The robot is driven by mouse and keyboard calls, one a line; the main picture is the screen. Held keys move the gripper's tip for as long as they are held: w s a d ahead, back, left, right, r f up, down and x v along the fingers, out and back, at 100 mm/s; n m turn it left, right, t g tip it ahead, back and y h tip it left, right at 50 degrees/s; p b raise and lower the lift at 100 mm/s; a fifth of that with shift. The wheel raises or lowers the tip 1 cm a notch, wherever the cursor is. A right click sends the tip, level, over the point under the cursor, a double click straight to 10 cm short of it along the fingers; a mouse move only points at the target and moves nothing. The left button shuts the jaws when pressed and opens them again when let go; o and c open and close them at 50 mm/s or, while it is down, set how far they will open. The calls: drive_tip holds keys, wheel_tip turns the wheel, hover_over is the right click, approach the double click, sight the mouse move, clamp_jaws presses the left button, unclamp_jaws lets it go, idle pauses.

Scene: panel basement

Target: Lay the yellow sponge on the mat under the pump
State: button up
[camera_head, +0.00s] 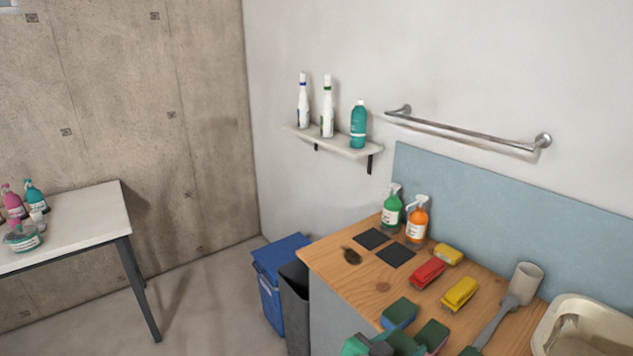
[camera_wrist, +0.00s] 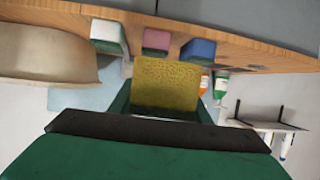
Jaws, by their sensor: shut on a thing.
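My gripper (camera_wrist: 163,105) is shut on a yellow sponge (camera_wrist: 168,80), which sits between its green fingers in the wrist view. In the head view my gripper (camera_head: 378,346) shows only partly at the bottom edge, and I cannot make out the held sponge there. Two dark square mats lie side by side on the wooden counter: one (camera_head: 373,239) in front of the green pump bottle (camera_head: 391,212), the other (camera_head: 396,257) nearer the orange pump bottle (camera_head: 417,222). Both mats look bare.
A red sponge (camera_head: 427,273), a small yellow block (camera_head: 448,254) and a larger yellow one (camera_head: 460,293) lie right of the mats. Blue-green (camera_head: 398,313) and green-red (camera_head: 432,335) sponges stand nearer. A brush (camera_head: 497,322) and basin (camera_head: 590,325) are at right. A dark patch (camera_head: 351,256) lies left.

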drive_tip(key=w+a+f+n+t+y, duration=0.25)
drive_tip(key=a+f, duration=0.25)
drive_tip(key=f, duration=0.4)
drive_tip(key=w+a+f+n+t+y, duration=0.1)
drive_tip(key=w+a+f+n+y, duration=0.15)
drive_tip(key=a+f, duration=0.5)
drive_tip(key=s+a+f+n+y, duration=0.1)
drive_tip(key=s+a+f, duration=0.1)
drive_tip(key=f, duration=0.4)
drive_tip(key=s+a+f+n+y, duration=0.2)
drive_tip(key=s+f, duration=0.2)
drive_tip(key=f, duration=0.3)
drive_tip(key=s+a+f+n+y, duration=0.1)
drive_tip(key=s+a+f+y, duration=0.1)
drive_tip(key=f, duration=0.5)
drive_tip(key=shift+s+a+f+n+t, duration=0.25)
drive_tip(key=shift+s+a+n+t, duration=0.05)
drive_tip(key=shift+s+t, duration=0.2)
